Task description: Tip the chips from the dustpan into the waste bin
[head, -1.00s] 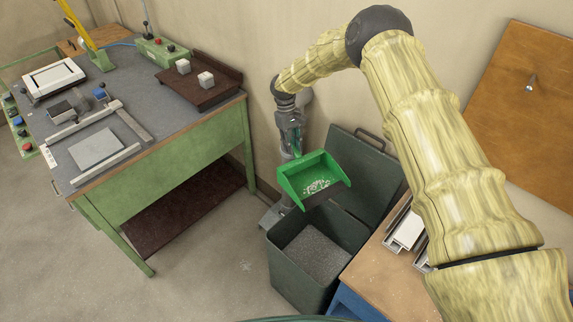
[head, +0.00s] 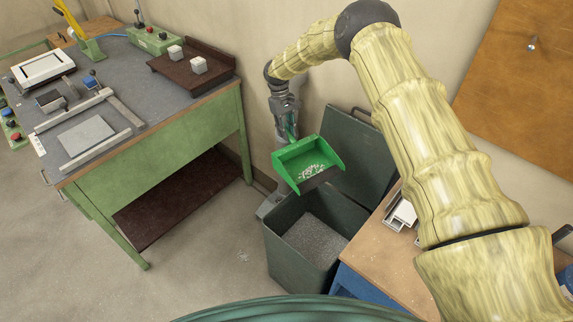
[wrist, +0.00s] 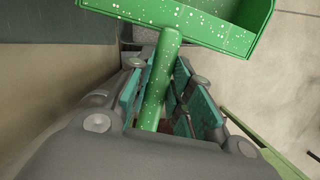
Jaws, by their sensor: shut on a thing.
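The green dustpan (head: 298,153) is held above the waste bin in the head view, with pale chips (head: 311,172) lying in its pan. My gripper (head: 290,132) is shut on the dustpan's handle; in the wrist view my gripper (wrist: 168,95) has its teal-padded fingers on both sides of the green handle (wrist: 158,85). The wrist view also shows the speckled underside or wall of the dustpan (wrist: 180,18). The dark green waste bin (head: 290,258) stands open below, with grey granular matter (head: 315,238) inside and its lid (head: 358,150) raised at the back.
A green workbench (head: 165,165) with a clamp fixture stands to the left. A wooden-topped table (head: 385,258) with metal profiles (head: 402,213) stands close to the bin's right. Grey floor (head: 200,270) is free at the front left. A wall is close behind the bin.

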